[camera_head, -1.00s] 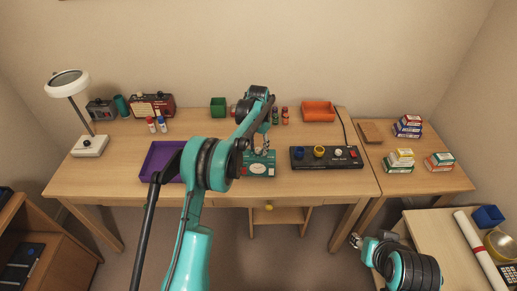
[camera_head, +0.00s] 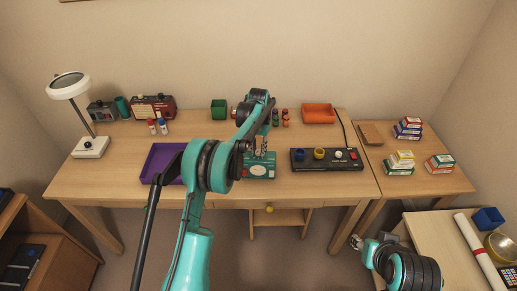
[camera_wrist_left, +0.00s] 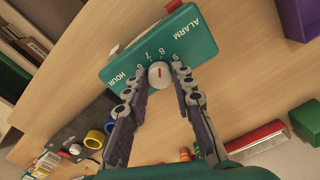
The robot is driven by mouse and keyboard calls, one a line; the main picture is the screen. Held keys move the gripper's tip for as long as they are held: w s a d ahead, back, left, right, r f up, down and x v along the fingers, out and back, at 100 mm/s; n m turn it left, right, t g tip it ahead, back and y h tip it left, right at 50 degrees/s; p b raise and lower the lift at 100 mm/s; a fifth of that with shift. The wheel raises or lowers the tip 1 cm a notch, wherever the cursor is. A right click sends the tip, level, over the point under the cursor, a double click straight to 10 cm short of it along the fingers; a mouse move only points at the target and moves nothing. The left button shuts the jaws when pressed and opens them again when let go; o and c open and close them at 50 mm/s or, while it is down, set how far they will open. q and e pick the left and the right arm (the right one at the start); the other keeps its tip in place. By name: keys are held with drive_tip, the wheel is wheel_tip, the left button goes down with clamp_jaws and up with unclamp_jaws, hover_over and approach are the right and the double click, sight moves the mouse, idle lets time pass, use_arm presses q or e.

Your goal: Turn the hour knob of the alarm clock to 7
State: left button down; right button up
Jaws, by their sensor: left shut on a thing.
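The alarm clock (camera_head: 262,172) is a teal box near the front edge of the desk. In the left wrist view its teal face (camera_wrist_left: 118,72) shows the words ALARM and HOUR and digits from 6 to 9 around the pale round hour knob (camera_wrist_left: 159,76). A red mark on the knob points toward the digits, close to 8 as far as I can tell. My left gripper (camera_head: 262,152) is over the clock, its two fingers (camera_wrist_left: 160,78) shut on the knob from either side. My right gripper (camera_head: 355,241) is low at the right, away from the clock; its jaws are too small to read.
A purple tray (camera_head: 152,176) lies left of the clock. A black panel (camera_head: 312,165) with coloured knobs lies to its right. Bare desk lies between clock and panel.

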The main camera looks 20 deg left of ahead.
sight(259, 151)
use_arm(q)
drive_tip(key=n+p, duration=0.1)
drive_tip(key=n, duration=0.5)
idle(0.3)
drive_tip(key=shift+n, duration=0.4)
drive_tip(key=c, duration=1.3)
unclamp_jaws()
drive_tip(key=shift+o, duration=0.2)
drive_tip(key=shift+r, duration=0.1)
wheel_tip(259, 151, up, 12)
